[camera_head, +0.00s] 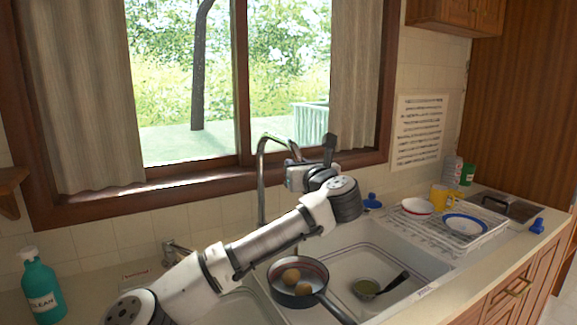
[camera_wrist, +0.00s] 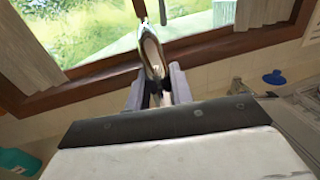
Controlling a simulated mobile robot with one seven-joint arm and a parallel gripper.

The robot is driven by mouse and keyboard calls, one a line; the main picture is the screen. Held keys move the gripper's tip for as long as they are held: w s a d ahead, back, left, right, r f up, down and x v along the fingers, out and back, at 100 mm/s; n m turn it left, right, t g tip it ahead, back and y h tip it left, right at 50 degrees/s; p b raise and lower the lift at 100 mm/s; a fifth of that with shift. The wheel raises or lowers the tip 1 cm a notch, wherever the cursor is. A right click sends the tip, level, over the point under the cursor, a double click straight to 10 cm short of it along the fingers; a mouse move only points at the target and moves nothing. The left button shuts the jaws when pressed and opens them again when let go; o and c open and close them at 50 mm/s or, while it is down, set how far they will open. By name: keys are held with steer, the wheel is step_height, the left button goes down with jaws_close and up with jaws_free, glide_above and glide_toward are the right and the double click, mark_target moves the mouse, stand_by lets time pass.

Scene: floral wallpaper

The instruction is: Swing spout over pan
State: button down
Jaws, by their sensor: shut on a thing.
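The chrome spout (camera_head: 262,170) rises behind the sink and arches over to the right at its top. My gripper (camera_head: 294,158) is at the spout's far end, shut on it. In the wrist view the shiny spout (camera_wrist: 151,55) stands between the two grey fingers of my gripper (camera_wrist: 158,88). My forearm hides part of the sink between the spout's base and the pan.
A ladle (camera_head: 368,288) lies in the right basin. A dish rack (camera_head: 480,243) with bowls and a yellow mug (camera_head: 445,199) stands right of the sink. A green bottle (camera_head: 41,288) is at the left. The window (camera_head: 235,100) is close behind my gripper.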

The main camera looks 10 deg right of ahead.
steer(key=shift+d, duration=0.25)
steer(key=c, duration=1.3)
jaws_free()
steer(key=s+b, duration=0.1)
steer(key=s, duration=0.3)
steer(key=s+d+b, duration=0.1)
steer(key=s, duration=0.4)
steer(key=s+d+b, duration=0.1)
steer(key=s+b, duration=0.1)
steer(key=s, duration=0.2)
steer(key=shift+s, duration=0.3)
